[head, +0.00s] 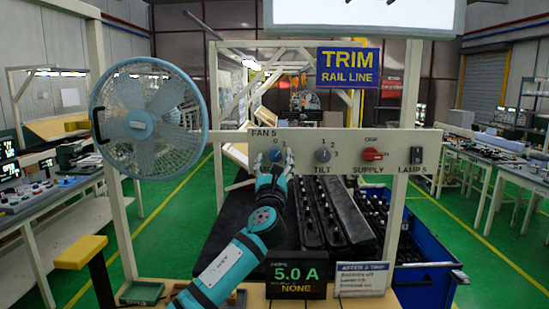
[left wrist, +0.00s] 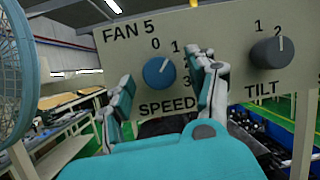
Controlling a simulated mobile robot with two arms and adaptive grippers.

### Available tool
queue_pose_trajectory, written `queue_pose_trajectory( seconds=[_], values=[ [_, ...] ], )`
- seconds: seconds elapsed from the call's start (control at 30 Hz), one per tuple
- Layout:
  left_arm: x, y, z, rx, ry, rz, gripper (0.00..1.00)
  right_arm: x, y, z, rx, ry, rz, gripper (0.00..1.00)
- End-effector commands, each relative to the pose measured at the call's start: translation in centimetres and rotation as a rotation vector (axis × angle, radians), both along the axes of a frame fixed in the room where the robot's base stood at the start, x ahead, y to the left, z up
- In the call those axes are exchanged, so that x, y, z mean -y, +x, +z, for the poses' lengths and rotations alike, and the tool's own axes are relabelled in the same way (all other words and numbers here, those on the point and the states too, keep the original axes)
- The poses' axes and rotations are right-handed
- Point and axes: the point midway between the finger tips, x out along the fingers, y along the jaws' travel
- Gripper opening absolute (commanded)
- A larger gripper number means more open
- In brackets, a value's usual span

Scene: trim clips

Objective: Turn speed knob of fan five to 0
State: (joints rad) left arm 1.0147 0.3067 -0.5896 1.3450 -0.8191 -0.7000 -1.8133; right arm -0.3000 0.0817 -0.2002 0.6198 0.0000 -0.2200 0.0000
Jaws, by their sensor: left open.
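The blue speed knob (head: 275,155) of fan 5 sits at the left end of the grey panel (head: 350,142). In the left wrist view the knob (left wrist: 158,72) shows a white mark pointing up and right, roughly toward 1; the 0 is printed above it. My left gripper (head: 272,169) is at the panel just below the knob in the head view. In the left wrist view its open fingers (left wrist: 165,80) stand on either side of the knob, which looks ungripped; contact cannot be told. My right gripper is out of view.
The dark tilt knob (left wrist: 271,53) is right of the speed knob. The red supply switch (head: 373,154) and lamp switch (head: 416,155) are farther right. The caged fan (head: 150,118) stands left. A display (head: 296,276) below reads 5.0 A, beside a white card (head: 362,279).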

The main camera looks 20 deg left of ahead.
Motion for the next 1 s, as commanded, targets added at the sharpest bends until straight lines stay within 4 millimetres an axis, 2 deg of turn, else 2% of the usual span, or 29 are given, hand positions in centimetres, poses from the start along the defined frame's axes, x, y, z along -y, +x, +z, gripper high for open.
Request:
queue_pose_trajectory(
  seconds=[0.27, 0.6, 0.7, 1.0],
  values=[
    [-0.03, 0.12, 0.00, -0.001, 0.000, 0.000, 0.58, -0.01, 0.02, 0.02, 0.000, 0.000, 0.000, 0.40],
    [-0.04, 0.10, -0.01, -0.001, 0.000, 0.000, 0.14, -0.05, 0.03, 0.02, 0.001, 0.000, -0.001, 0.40],
    [-0.04, 0.10, -0.01, -0.001, 0.000, 0.000, 0.03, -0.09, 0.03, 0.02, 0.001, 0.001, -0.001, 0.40],
    [0.06, 0.13, -0.32, 0.012, -0.047, 0.000, 0.03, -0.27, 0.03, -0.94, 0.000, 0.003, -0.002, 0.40]
  ],
)
